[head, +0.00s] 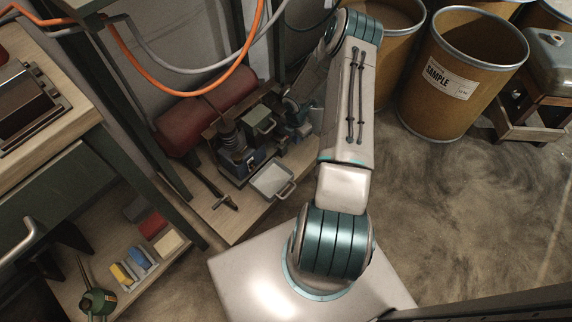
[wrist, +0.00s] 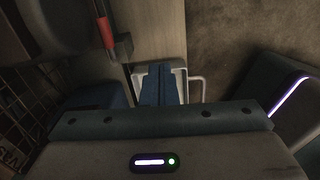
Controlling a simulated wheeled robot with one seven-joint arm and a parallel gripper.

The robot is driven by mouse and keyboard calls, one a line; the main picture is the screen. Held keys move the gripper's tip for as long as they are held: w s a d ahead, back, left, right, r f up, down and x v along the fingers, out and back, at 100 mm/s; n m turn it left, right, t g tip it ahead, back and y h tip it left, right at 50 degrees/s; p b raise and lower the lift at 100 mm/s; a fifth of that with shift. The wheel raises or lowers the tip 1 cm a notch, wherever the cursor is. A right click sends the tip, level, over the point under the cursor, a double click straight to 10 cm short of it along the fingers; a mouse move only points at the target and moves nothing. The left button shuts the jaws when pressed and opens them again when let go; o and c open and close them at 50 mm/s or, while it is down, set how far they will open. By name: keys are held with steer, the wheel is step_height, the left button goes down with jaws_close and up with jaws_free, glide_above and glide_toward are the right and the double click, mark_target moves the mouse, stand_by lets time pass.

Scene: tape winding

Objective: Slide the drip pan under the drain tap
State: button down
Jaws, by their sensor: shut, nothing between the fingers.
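The drip pan (head: 270,181) is a shallow pale tray with a loop handle on its right side. It lies on the wooden lower shelf in front of a machine with a red tank (head: 222,100). My gripper (head: 300,129) is beyond the pan and to its right in the head view, partly hidden by my arm. In the wrist view my gripper's blue fingers (wrist: 159,85) are shut and empty, overlapping the pan (wrist: 140,76); contact cannot be told. A small red part (wrist: 105,30), possibly the drain tap's handle, shows at upper left there. I cannot make out the tap's outlet.
The dark shelf post (head: 160,160) stands left of the pan. Small colored boxes (head: 137,260) lie on a lower shelf at left. Fiber drums (head: 445,95) stand at upper right. The concrete floor (head: 460,210) at right is clear.

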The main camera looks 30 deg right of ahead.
steer(key=shift+n, duration=0.3)
step_height(320, 180, down, 14)
steer(key=b, duration=0.5)
steer(key=shift+a, duration=0.1)
steer(key=shift+s+a+r+b, duration=0.15)
steer(key=shift+s+a+b, duration=0.1)
steer(key=shift+a, duration=0.35)
steer(key=shift+s+a+r+b, duration=0.15)
steer(key=shift+s+a, duration=0.05)
steer(key=shift+a, duration=0.35)
steer(key=shift+s+a+r, duration=0.1)
steer(key=shift+s+a, duration=0.2)
steer(key=shift+a, duration=0.35)
steer(key=shift+a, duration=0.1)
